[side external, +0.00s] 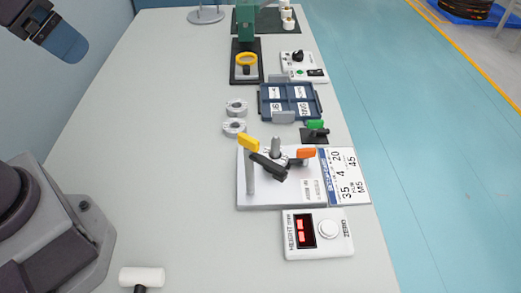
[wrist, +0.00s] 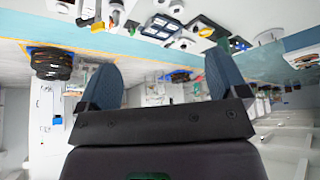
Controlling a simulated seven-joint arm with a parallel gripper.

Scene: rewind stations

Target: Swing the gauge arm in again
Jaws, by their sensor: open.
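The gauge station stands on a white base plate (side external: 255,196) at the right-centre of the table in the side external view. A grey post (side external: 250,180) rises at its left and carries a yellow tab (side external: 248,144). A black gauge arm (side external: 268,166) slants down to the right from near the post top. It appears in front of a grey upright peg (side external: 275,147); whether they touch is unclear. An orange handle (side external: 306,153) is at the right. My gripper (side external: 66,43) is high at the upper left, far from the station. Its blue fingers are open and empty in the wrist view (wrist: 162,85).
A height display (side external: 318,236) with red digits and a number card (side external: 347,176) adjoin the plate. Behind are a green-handled piece (side external: 315,126), two grey rings (side external: 235,127), a blue tray (side external: 263,103) and a yellow-ringed stand (side external: 246,60). A white-headed mallet (side external: 142,277) lies in front. The table's left-middle is clear.

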